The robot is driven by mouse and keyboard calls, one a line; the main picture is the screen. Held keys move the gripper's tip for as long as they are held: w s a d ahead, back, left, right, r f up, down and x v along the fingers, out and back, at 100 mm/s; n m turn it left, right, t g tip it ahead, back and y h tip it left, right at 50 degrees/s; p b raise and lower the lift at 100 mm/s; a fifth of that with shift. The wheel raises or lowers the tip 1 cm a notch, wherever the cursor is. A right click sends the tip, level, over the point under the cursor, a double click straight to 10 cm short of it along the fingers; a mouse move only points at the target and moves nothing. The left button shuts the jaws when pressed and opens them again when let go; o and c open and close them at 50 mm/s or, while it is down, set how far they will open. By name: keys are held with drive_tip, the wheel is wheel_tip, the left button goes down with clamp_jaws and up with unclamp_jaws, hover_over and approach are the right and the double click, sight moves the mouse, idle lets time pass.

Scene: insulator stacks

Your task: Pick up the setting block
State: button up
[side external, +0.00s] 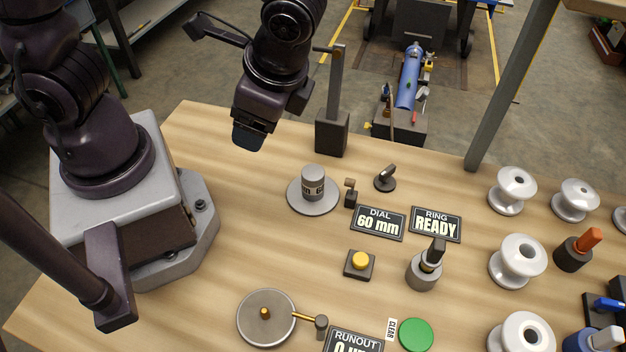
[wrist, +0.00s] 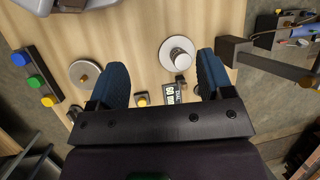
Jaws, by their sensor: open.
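A short grey cylinder (side external: 313,183) with a dark printed band stands upright on a round pale plate (side external: 296,205); it looks like the setting block, though only part of its lettering is readable. In the wrist view the cylinder (wrist: 181,58) shows from above, beyond the fingers and nearer the right one. My gripper (side external: 248,138) is above the table, up and to the left of the cylinder and apart from it. In the wrist view my gripper (wrist: 161,80) has its two blue fingers spread wide with nothing between them.
A dark post (side external: 333,130) stands behind the cylinder. A small dark stand (side external: 350,194) and a 60 mm sign (side external: 378,222) are close on its right. A yellow button (side external: 359,263), a turntable (side external: 266,325) and white insulators (side external: 517,260) are farther off. Table left of the plate is clear.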

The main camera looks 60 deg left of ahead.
wheel_tip(320, 180, down, 9)
drive_tip(key=m+t+y, duration=0.3)
drive_tip(key=m+y, duration=0.6)
drive_tip(key=m+t+y, duration=0.2)
drive_tip(key=m+t, duration=0.5)
drive_tip(key=t, duration=0.1)
hover_over(313, 183)
drive_tip(key=v, duration=0.3)
wheel_tip(313, 183, down, 2)
wheel_tip(313, 183, down, 6)
drive_tip(key=shift+a+f, duration=0.1)
drive_tip(key=x, duration=0.5)
drive_tip(key=shift+f, duration=0.15)
drive_tip(key=shift+c, duration=0.5)
drive_tip(key=c, duration=1.1)
clamp_jaws()
